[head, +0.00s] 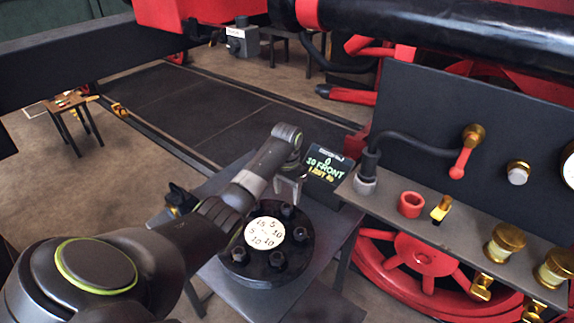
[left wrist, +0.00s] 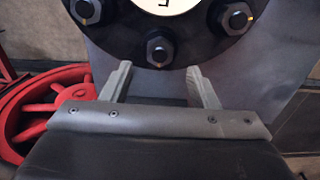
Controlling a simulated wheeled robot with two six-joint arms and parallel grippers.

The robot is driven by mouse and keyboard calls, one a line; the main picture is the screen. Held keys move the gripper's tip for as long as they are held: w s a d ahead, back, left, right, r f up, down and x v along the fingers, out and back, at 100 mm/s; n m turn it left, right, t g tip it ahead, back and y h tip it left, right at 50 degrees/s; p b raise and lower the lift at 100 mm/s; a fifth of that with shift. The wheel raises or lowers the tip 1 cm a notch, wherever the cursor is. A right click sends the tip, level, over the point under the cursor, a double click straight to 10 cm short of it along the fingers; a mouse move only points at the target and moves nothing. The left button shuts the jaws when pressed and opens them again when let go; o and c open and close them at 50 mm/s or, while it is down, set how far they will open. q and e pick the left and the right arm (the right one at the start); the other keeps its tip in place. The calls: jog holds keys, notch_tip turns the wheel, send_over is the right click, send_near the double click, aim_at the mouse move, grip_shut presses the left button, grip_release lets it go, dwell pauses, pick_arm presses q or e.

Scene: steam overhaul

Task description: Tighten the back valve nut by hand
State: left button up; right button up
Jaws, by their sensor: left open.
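The round black valve cover (head: 240,268) carries several nuts around a white numbered disc (head: 265,233). The back nut (head: 287,211) is at its far edge in the head view. My left gripper (head: 289,188) is just above and behind that nut, fingers pointing down. In the left wrist view the open fingers (left wrist: 159,70) stand apart and empty, with one nut (left wrist: 160,48) centred just beyond the fingertips. Two other nuts show to its left (left wrist: 86,10) and right (left wrist: 235,19). Whether the fingers touch the nut is unclear. My right gripper is not in view.
Open floor and a stool (head: 72,105) are at left.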

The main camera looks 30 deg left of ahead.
pick_arm(q)
notch_tip(320, 180, up, 7)
jog(key=b, duration=0.2)
notch_tip(320, 180, up, 4)
jog(key=p, duration=0.3)
send_over(287, 205)
jog(key=shift+r+p, duration=0.55)
